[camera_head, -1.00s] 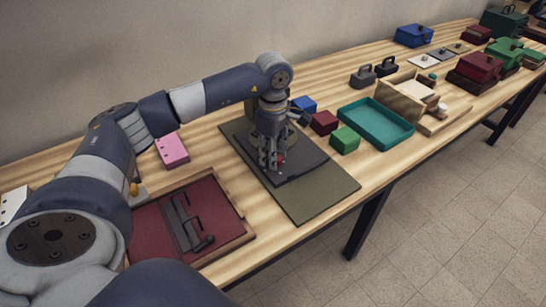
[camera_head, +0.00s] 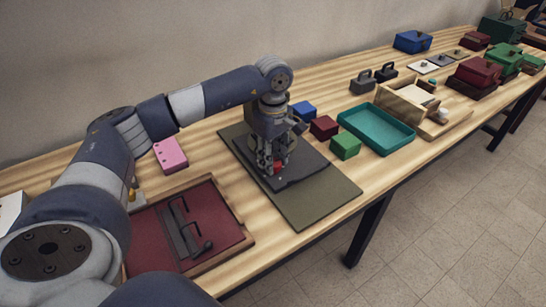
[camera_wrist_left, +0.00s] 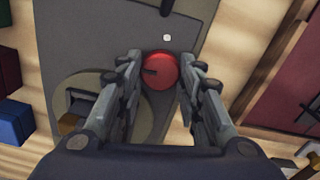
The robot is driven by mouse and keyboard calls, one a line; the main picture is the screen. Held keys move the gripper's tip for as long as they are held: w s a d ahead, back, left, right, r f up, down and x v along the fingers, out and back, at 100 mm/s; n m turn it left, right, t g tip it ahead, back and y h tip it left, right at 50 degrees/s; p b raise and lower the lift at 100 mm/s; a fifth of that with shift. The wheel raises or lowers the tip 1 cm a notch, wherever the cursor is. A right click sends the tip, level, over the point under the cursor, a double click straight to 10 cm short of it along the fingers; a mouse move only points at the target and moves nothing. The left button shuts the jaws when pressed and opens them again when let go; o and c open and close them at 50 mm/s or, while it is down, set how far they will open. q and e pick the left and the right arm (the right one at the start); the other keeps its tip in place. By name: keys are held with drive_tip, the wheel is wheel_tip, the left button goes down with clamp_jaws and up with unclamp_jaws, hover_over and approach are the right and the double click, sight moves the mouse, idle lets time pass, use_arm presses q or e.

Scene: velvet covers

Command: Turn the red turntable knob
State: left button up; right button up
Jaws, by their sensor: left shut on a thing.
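The red turntable knob (camera_wrist_left: 160,71) is round with a dark mark on its left side in the left wrist view. It sits on a dark grey plate that lies on an olive mat (camera_head: 318,201). In the head view the knob (camera_head: 279,167) is a small red patch, mostly hidden by my fingers. My left gripper (camera_head: 272,166) reaches straight down over the plate and is shut on the knob. In the wrist view its fingers (camera_wrist_left: 160,80) stand on either side of the knob. My right gripper is not in view.
A red tray with a dark handle piece (camera_head: 225,222) lies left of the mat. Blue (camera_head: 304,110), dark red (camera_head: 323,127) and green (camera_head: 345,143) blocks stand close on the right, beside a teal tray (camera_head: 399,143). A pink block (camera_head: 170,153) lies behind left.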

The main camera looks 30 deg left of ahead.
use_arm(q)
drive_tip(key=o, duration=1.1)
drive_tip(key=shift+c, duration=0.2)
wheel_tip(320, 180, up, 12)
